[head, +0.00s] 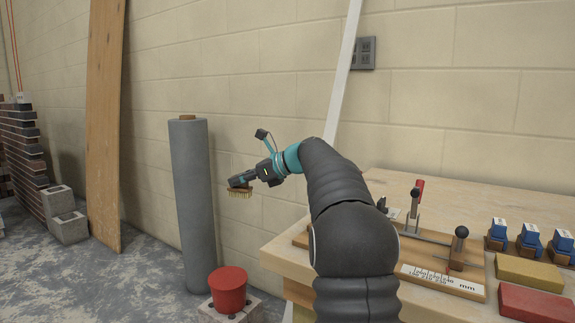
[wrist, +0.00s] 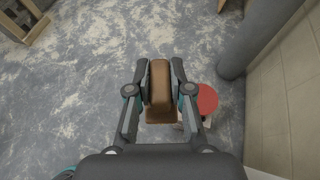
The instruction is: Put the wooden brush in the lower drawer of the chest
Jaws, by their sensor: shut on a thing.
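The wooden brush (head: 240,191) is in my gripper (head: 243,182), held in the air with its bristles pointing down. In the head view it hangs to the left of the workbench, in front of the wall and beside the grey roll. In the wrist view the brush's brown wooden back (wrist: 160,88) sits between the two fingers of my gripper (wrist: 160,75), which are shut on it. Only floor shows below the brush in the wrist view. I see no chest or drawer that I can make out in either view.
A tall grey roll (head: 190,200) stands against the wall. A red bucket-like object (head: 228,288) stands on a block near its foot; its round top shows in the wrist view (wrist: 207,98). A workbench (head: 440,185) with tools and sponges is at right. Concrete blocks (head: 65,215) stand left.

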